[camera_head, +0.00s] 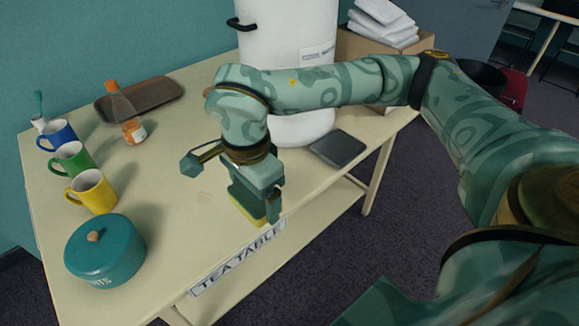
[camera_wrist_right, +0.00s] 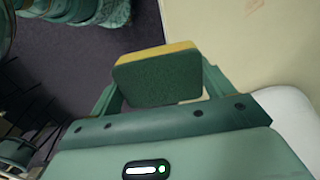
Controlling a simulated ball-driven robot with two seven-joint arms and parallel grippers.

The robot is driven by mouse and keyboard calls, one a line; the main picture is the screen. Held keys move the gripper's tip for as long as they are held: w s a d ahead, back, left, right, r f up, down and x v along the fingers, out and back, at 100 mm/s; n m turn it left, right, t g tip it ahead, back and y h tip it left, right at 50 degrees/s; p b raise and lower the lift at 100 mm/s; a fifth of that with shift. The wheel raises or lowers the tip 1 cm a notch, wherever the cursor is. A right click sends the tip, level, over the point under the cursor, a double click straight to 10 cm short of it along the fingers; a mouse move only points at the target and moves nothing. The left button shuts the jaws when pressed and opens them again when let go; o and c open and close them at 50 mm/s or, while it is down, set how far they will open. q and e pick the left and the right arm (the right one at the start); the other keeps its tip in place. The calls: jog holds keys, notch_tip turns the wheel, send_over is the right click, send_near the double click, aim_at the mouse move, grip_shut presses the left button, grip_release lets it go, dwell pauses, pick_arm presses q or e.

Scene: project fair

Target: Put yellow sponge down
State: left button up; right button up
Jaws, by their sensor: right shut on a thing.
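My right gripper (camera_head: 256,204) is shut on the yellow sponge, low over the front part of the cream tea table (camera_head: 180,225), near the edge with the sign. In the head view only a yellow strip of the sponge (camera_head: 240,206) shows below the fingers. In the right wrist view the sponge (camera_wrist_right: 157,78) sits between the two fingers (camera_wrist_right: 157,88), its dark green scouring face toward the camera and its yellow layer along the far side. I cannot tell whether it touches the tabletop. My left gripper is not in view.
A teal lidded pot (camera_head: 105,250) and blue, green and yellow mugs (camera_head: 93,191) stand at the left. A white urn (camera_head: 285,60) and dark flat pad (camera_head: 338,149) stand behind the gripper. The middle is clear.

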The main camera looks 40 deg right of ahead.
jog(key=w+d+f+b, duration=0.1)
jog(key=w+d+f, duration=0.3)
jog(key=w+d+f+b, duration=0.1)
jog(key=w+d+f, duration=0.3)
jog(key=d+f, duration=0.1)
jog(key=shift+w+d+b, duration=0.15)
jog(key=shift+w+b, duration=0.1)
jog(key=shift+b, duration=0.15)
jog(key=f, duration=0.1)
jog(key=f+b, duration=0.1)
jog(key=f, duration=0.2)
jog(key=shift+w+d, duration=0.2)
jog(key=shift+d, duration=0.1)
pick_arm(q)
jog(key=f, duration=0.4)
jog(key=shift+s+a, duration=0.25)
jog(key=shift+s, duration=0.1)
pick_arm(e)
jog(key=shift+r, duration=0.1)
jog(key=o, duration=0.9)
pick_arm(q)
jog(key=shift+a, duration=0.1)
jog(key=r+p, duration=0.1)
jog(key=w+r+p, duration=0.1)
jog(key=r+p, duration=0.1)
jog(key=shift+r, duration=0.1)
pick_arm(e)
notch_tip(320, 180, up, 12)
